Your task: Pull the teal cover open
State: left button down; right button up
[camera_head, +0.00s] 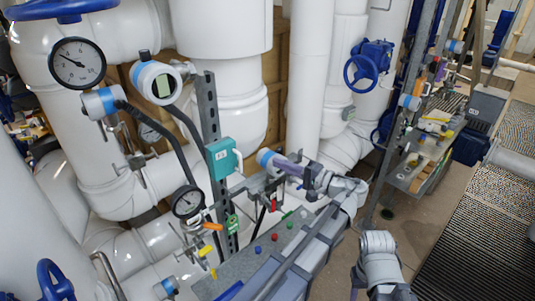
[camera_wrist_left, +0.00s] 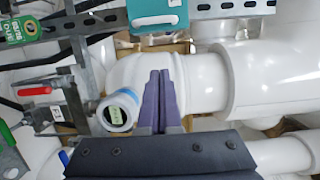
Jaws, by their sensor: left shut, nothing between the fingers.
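In the wrist view the shut fingers (camera_wrist_left: 160,74) point up toward the cover with a gap between. My right gripper is not in view.
A blue-and-white transmitter (camera_head: 265,157) appears close to my left fingertips; it also shows in the wrist view (camera_wrist_left: 118,110). Several small valves and a dial gauge (camera_head: 187,202) sit below the cover. A grey ledge (camera_head: 238,280) with coloured buttons and large white pipes crowd the area.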

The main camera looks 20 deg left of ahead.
pick_arm(q)
send_near(236, 156)
jog(key=w+a, duration=0.5)
jog(key=s, duration=0.3)
jog(key=shift+s+f, duration=0.25)
jog(key=shift+s, duration=0.15)
